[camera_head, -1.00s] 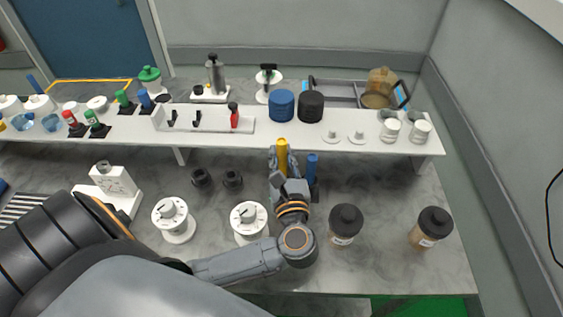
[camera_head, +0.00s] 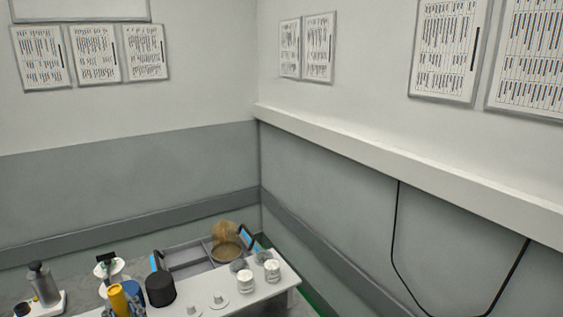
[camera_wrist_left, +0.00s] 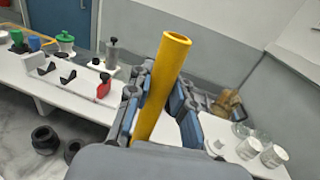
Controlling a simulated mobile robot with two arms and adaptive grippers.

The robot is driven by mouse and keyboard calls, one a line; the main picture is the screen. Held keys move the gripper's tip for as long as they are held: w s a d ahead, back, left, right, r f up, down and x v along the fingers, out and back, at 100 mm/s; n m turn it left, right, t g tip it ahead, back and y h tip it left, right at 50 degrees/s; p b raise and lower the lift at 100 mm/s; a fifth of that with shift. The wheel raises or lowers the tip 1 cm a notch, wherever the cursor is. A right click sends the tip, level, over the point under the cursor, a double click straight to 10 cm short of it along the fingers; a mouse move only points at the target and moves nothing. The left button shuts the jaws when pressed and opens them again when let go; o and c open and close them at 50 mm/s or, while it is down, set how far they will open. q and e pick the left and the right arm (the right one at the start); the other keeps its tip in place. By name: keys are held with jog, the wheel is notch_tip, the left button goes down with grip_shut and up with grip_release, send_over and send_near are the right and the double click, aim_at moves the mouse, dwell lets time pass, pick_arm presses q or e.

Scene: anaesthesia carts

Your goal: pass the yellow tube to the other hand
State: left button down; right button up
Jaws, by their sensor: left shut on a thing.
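The yellow tube (camera_wrist_left: 160,90) stands nearly upright, leaning slightly right, between the fingers of my left gripper (camera_wrist_left: 158,112) in the left wrist view. The gripper is shut on it, and its open upper end sticks out above the fingers. The tube's lower part is hidden behind the gripper body in the wrist view. My right gripper is in neither view now.
A white shelf (camera_wrist_left: 100,101) runs behind the gripper. Black round holders (camera_wrist_left: 45,140) are on the worktop at left. Walls close off the back and right.

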pick_arm(q)
jog(key=s+d+f+m+t+h+b, duration=0.2)
jog(key=s+d+f+m+h, duration=0.2)
jog(key=f+h, duration=0.2)
jog(key=s+d+f+m+t+h+b, duration=0.2)
jog(key=s+d+f+m+h, duration=0.2)
jog(key=f, duration=0.4)
jog(key=shift+d+m+t+h+b, duration=0.35)
jog(key=shift+d+h, duration=0.3)
jog(key=shift+h, duration=0.45)
